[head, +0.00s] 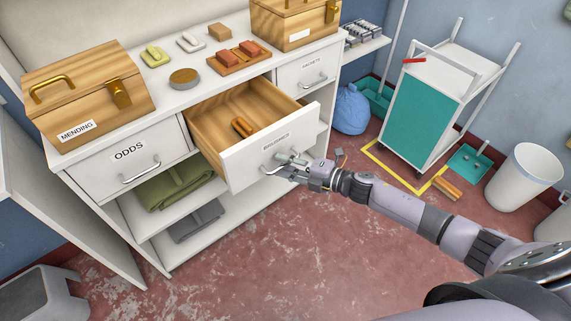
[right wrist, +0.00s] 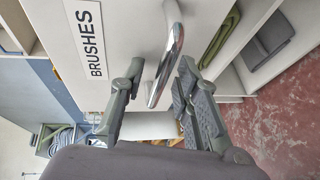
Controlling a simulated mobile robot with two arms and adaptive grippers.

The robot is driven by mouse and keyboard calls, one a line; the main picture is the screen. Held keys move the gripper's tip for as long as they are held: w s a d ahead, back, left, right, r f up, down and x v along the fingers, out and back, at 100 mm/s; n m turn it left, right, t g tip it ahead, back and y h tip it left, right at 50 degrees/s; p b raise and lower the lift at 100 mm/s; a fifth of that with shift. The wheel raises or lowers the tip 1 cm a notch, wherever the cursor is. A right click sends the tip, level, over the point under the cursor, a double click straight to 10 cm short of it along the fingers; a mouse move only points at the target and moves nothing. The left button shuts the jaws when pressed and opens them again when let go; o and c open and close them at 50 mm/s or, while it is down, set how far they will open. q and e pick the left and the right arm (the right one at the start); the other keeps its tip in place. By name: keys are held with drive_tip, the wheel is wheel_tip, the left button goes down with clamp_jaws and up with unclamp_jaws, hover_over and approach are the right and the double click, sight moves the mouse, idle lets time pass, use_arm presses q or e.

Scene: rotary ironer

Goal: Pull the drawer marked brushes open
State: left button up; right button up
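The drawer marked brushes (head: 243,161) is pulled well out of the white cabinet, and a brown brush-like item (head: 241,127) lies inside it. Its label (right wrist: 89,38) reads BRUSHES in the right wrist view. My right gripper (head: 287,166) is at the drawer's metal handle (right wrist: 168,60). In the right wrist view, the right gripper's fingers (right wrist: 161,68) stand apart on either side of the handle, with gaps visible, so it looks open around the bar. My left gripper is not in view.
The closed ODDS drawer (head: 119,168) is left of it, the closed sachets drawer (head: 308,73) right. A mending box (head: 88,98) and small items stand on top. Folded green cloth (head: 174,186) lies on a shelf below.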

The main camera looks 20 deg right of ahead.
drive_tip(key=shift+d, duration=0.1)
drive_tip(key=v, duration=1.2)
idle(0.4)
drive_tip(key=s+d+f+m+h+p, duration=0.1)
drive_tip(key=d+f+m+h, duration=0.3)
drive_tip(key=f, duration=0.3)
drive_tip(key=d+f+m+h, duration=0.3)
drive_tip(key=f+m, duration=0.2)
drive_tip(key=f, duration=0.3)
drive_tip(key=s+d+f+m+g+h+p, duration=0.1)
drive_tip(key=s+f+m+g+h, duration=0.25)
drive_tip(key=s+f+m, duration=0.7)
drive_tip(key=s+a+f+m+g, duration=0.1)
drive_tip(key=s+a+f+g, duration=0.1)
drive_tip(key=s+f, duration=0.3)
drive_tip(key=s+a+f+m+g, duration=0.1)
drive_tip(key=s+a+f+g, duration=0.2)
drive_tip(key=s, duration=1.1)
drive_tip(key=s+a+f+m+g+p, duration=0.1)
drive_tip(key=s+a+f+g, duration=0.1)
drive_tip(key=s+a+f, duration=0.3)
drive_tip(key=s+f, duration=0.4)
drive_tip(key=shift+s+a+m, duration=0.35)
drive_tip(key=shift+s+a, duration=0.05)
